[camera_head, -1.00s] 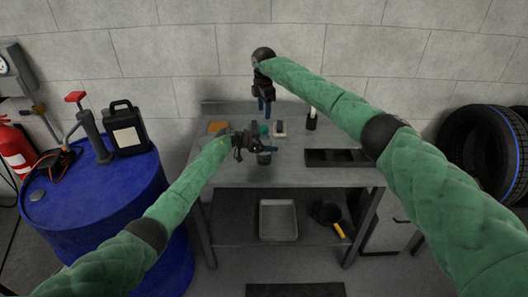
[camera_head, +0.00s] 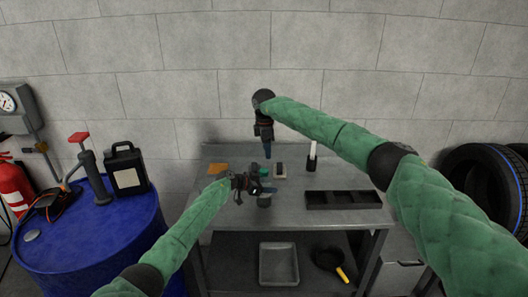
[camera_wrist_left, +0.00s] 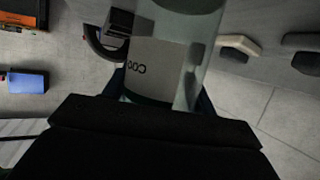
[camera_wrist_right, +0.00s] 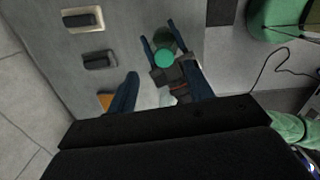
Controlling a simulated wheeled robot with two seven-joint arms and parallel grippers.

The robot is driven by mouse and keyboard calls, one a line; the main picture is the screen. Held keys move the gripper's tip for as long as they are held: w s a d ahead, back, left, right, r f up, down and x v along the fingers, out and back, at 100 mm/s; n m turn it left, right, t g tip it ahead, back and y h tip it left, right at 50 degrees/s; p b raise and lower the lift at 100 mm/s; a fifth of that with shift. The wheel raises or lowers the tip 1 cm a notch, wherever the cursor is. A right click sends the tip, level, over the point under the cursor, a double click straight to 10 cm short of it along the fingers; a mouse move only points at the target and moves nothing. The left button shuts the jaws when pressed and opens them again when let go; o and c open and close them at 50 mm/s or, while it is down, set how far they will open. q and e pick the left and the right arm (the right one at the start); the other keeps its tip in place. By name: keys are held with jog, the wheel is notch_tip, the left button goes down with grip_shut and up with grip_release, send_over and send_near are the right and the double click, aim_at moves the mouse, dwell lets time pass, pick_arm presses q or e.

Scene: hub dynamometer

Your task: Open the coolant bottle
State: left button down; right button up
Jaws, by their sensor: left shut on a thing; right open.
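The coolant bottle (camera_head: 264,201) stands upright at the table's middle, with a green cap (camera_head: 264,171) on top. In the left wrist view its clear body and white label (camera_wrist_left: 150,70), with letters reading "COO", fill the upper middle. My left gripper (camera_head: 268,189) is shut on the bottle's body, below the cap. My right gripper (camera_head: 267,154) is open and empty, pointing down above and apart from the cap. In the right wrist view the round green cap (camera_wrist_right: 164,58) lies beyond the open fingers of my right gripper (camera_wrist_right: 160,88), with my left gripper's fingers beside the bottle.
A black compartment tray (camera_head: 344,200) lies right of the bottle. A lower shelf holds a grey tray (camera_head: 279,264) and a pan (camera_head: 326,260). A blue drum (camera_head: 95,240) stands left.

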aim_at(264, 170)
jog(key=m, duration=0.1)
jog(key=f+m, duration=0.1)
jog(key=shift+s+a+m, duration=0.2)
jog(key=shift+a+m, duration=0.1)
jog(key=m, duration=0.3)
jog(key=shift+a+y, duration=0.25)
jog(key=shift+y, duration=0.05)
jog(key=shift+f, duration=3.95)
jog(key=c, duration=1)
